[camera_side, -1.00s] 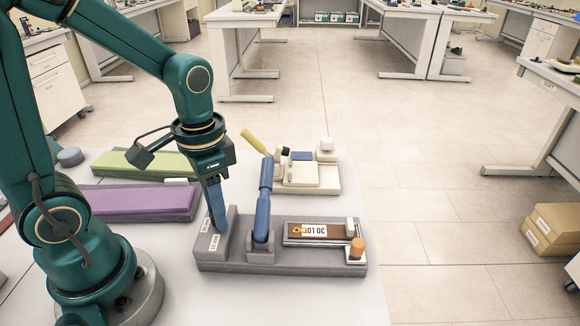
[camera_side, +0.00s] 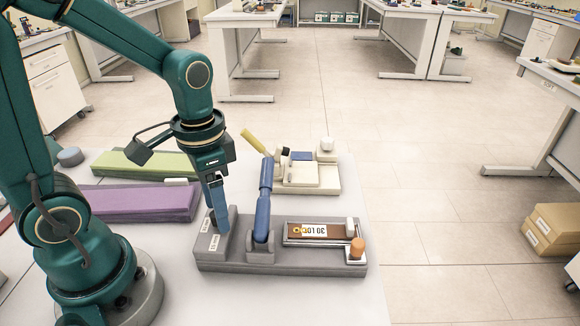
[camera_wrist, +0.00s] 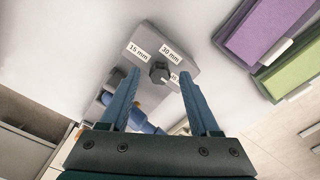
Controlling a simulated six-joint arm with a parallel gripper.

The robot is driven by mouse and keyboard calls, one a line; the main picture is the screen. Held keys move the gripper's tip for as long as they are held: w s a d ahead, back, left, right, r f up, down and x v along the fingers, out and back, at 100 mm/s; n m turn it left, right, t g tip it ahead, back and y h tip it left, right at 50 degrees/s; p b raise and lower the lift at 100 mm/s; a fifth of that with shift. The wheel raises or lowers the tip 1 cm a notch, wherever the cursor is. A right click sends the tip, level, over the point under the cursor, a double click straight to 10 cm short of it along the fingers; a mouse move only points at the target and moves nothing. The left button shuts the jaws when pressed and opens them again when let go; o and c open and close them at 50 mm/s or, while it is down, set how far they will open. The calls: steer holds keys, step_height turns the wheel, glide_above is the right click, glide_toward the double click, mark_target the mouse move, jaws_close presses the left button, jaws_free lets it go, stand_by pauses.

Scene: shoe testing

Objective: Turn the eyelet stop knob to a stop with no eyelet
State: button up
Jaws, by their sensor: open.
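A dark faceted knob (camera_wrist: 160,72) sits on the sloped grey block (camera_wrist: 190,62) of the fixture, among white labels; two read 15 mm and 30 mm, and a third is partly hidden. Which label the knob points to is unclear. My gripper (camera_wrist: 157,80) is open, with a blue finger on either side of the knob and gaps showing. In the side view, my gripper (camera_side: 219,214) points down at the block and hides the knob. A brown strip (camera_side: 293,230) with gold eyelets and a white label lies in the fixture's right part.
A blue lever (camera_side: 264,200) stands upright just right of my gripper. An orange knob (camera_side: 357,247) is at the fixture's right end. A cream device (camera_side: 315,178) stands behind. Purple (camera_side: 140,202) and green (camera_side: 150,164) slabs lie left. The front of the table is clear.

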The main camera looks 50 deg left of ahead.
steer(key=shift+r, duration=2.35)
